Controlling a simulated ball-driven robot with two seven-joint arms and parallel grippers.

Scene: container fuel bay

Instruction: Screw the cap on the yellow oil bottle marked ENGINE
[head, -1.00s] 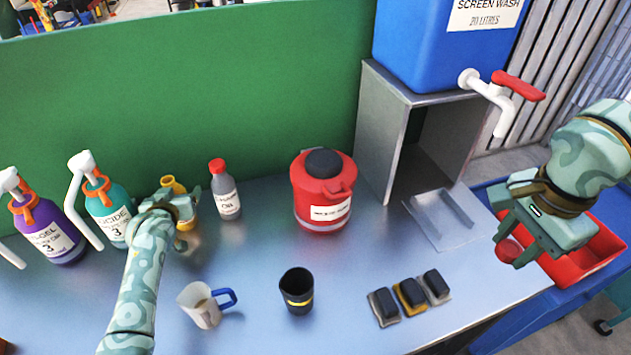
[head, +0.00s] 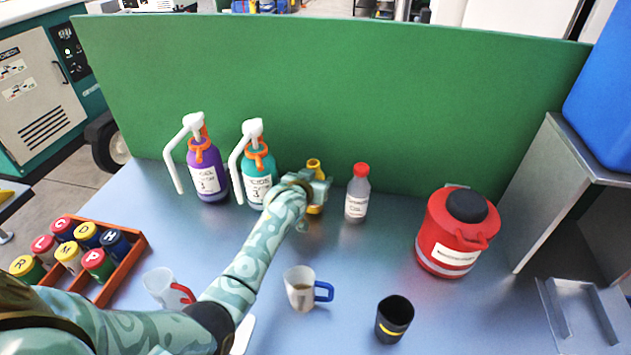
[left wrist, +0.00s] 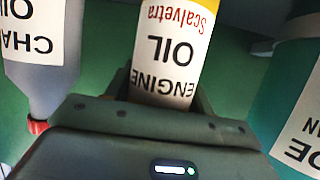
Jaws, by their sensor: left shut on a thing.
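The yellow oil bottle (head: 314,207) stands on the bench in front of the green panel, with its yellow neck above my left gripper (head: 318,188). Its white label reads ENGINE OIL in the left wrist view (left wrist: 165,55). My left gripper is shut around the bottle's body; the dark jaws (left wrist: 165,98) lie on both sides of the label. The bottle looks upright. Its top shows no clear cap, but it is too small to be sure. No loose cap shows now. My right gripper is outside both current views.
Close right is a grey red-capped bottle (head: 357,200). Close left are teal (head: 258,182) and purple (head: 207,178) pump bottles. A mug (head: 300,290), black cup (head: 394,318), red can (head: 449,240), clear jug (head: 160,287) and orange tray (head: 133,250) stand around. Bench between cups and can is clear.

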